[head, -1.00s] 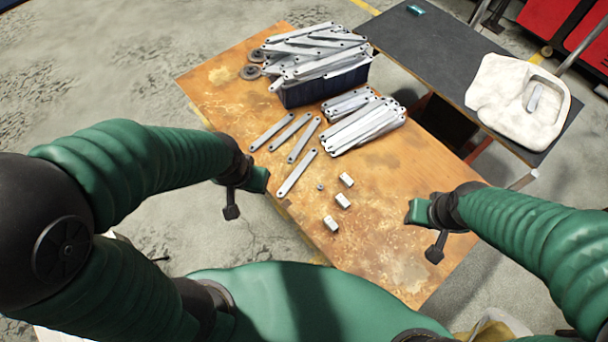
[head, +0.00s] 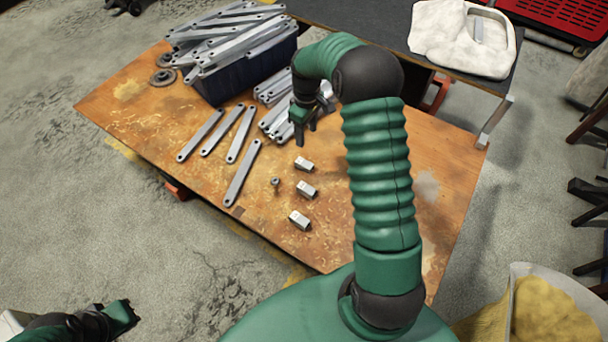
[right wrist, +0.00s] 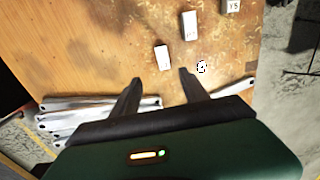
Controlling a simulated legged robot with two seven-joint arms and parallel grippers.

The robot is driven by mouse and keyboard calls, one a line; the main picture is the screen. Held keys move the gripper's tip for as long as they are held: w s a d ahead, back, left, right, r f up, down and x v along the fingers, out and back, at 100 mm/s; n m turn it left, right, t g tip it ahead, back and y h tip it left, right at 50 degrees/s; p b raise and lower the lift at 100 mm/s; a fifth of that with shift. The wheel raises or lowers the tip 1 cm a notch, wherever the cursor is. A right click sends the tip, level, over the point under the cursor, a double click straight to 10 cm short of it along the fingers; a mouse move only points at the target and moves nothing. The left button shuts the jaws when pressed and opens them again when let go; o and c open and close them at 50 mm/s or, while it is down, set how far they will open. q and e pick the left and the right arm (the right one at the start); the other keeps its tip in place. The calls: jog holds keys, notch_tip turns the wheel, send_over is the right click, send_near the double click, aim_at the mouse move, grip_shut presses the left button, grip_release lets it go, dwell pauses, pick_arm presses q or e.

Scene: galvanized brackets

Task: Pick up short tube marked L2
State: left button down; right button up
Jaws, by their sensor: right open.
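Three short pale tubes lie on the wooden table in a loose row: the far tube (head: 304,164), the middle tube (head: 306,189) and the near tube (head: 299,219). In the right wrist view the far tube (right wrist: 162,58) is closest to my fingers, then the middle tube (right wrist: 188,26). The near tube (right wrist: 231,5) is cut by the top edge and its mark looks like Y5. I cannot read L2 on any tube. My right gripper (head: 306,132) is open and empty above the table, just beyond the far tube; its fingers (right wrist: 157,82) show apart. My left gripper (head: 128,312) is low at the left, its jaws unclear.
A small bolt-like piece (head: 276,182) lies left of the tubes. Several flat brackets (head: 242,172) lie further left, with more piled in a dark blue bin (head: 222,88). The table's near right part is clear.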

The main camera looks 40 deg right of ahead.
jog(key=b, duration=0.2)
send_over(304, 163)
notch_tip(304, 163, down, 4)
jog(key=f, duration=0.3)
jog(key=f+b, duration=0.1)
jog(key=f, duration=0.2)
jog(key=shift+d+f, duration=0.35)
jog(key=f+b, duration=0.2)
jog(key=f, duration=0.1)
jog(key=f+b, duration=0.1)
jog(key=f, duration=0.1)
jog(key=shift+w+a, duration=0.1)
jog(key=shift+a, duration=0.25)
pick_arm(q)
jog(key=s+x, duration=0.1)
jog(key=x, duration=0.5)
jog(key=shift+a+f, duration=0.3)
jog(key=shift+f, duration=0.25)
pick_arm(e)
jog(key=shift+r, duration=0.1)
pick_arm(q)
jog(key=shift+s, duration=0.15)
pick_arm(e)
jog(key=shift+d, duration=0.1)
jog(key=shift+c, duration=0.4)
grip_shut()
